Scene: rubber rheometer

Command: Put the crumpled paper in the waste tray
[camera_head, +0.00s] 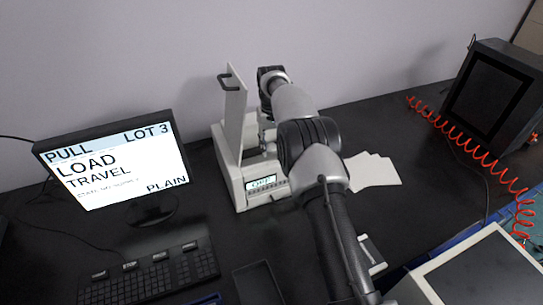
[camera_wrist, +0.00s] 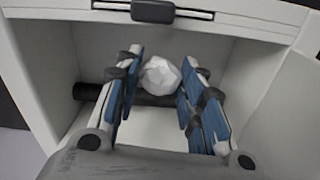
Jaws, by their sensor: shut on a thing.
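The crumpled paper (camera_wrist: 160,76) is a small white ball inside a pale, box-like chamber in the wrist view. My gripper (camera_wrist: 161,88) reaches into this chamber with its blue-padded fingers on either side of the paper, shut on it. A dark roller or bar (camera_wrist: 88,91) runs across behind the fingers. In the head view my arm hides the gripper and the paper at the white machine (camera_head: 238,188), whose tall panel with a dark handle (camera_head: 234,110) stands upright. A shallow dark tray (camera_head: 259,284) lies at the front; I cannot tell whether it is the waste tray.
A monitor (camera_head: 115,165) and a black keyboard (camera_head: 150,280) stand left of the machine. White sheets (camera_head: 375,172) lie to its right. A dark box (camera_head: 493,95) and a red coiled hose (camera_head: 470,145) are at the right. Bare black bench (camera_head: 430,200) lies between the sheets and hose.

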